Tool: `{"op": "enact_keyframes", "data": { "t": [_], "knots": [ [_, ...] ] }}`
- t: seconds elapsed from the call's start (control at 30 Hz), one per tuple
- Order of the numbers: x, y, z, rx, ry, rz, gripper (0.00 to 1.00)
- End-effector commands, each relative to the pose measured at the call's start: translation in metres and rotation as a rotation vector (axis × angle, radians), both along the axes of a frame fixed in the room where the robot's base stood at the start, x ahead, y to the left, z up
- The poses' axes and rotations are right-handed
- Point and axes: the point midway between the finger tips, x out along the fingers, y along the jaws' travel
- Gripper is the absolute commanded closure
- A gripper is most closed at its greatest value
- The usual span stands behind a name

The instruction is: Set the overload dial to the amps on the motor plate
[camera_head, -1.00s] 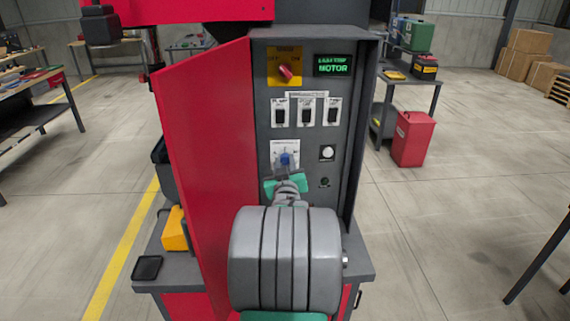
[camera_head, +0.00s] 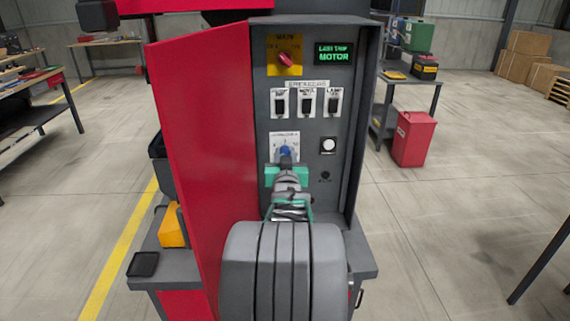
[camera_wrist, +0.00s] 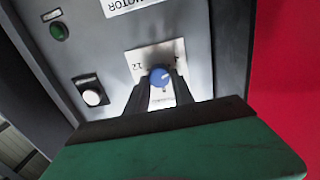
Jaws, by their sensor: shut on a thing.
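The overload dial is a blue knob (camera_head: 285,151) on a white scale plate (camera_head: 284,139) low on the left of the grey control panel. It also shows in the wrist view as a blue round knob (camera_wrist: 159,77). My gripper (camera_head: 286,161) is at the dial, its two dark fingers (camera_wrist: 159,92) on either side of the knob and shut on it. Some scale figures show, but the setting is too small to read surely. A display (camera_head: 333,54) glows green with "LAST TRIP MOTOR". The motor plate is not seen in these frames.
Above the dial are three breakers (camera_head: 306,102) and a red main switch (camera_head: 286,60) on yellow. A white button (camera_head: 328,145) sits right of the dial. The open red door (camera_head: 205,150) stands close on the left. The panel's grey side wall (camera_head: 366,120) is on the right.

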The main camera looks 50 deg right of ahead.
Motion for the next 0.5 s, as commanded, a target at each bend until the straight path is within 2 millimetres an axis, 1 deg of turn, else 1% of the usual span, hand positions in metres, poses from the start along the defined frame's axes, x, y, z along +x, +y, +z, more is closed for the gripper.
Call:
{"op": "enact_keyframes", "data": {
  "t": [0.03, 0.5],
  "knots": [
    [-0.0004, -0.0004, -0.0064, 0.023, -0.032, -0.001, 1.0],
    [-0.0021, -0.0019, -0.0051, 0.311, -0.361, -0.001, 1.0]
  ]
}}
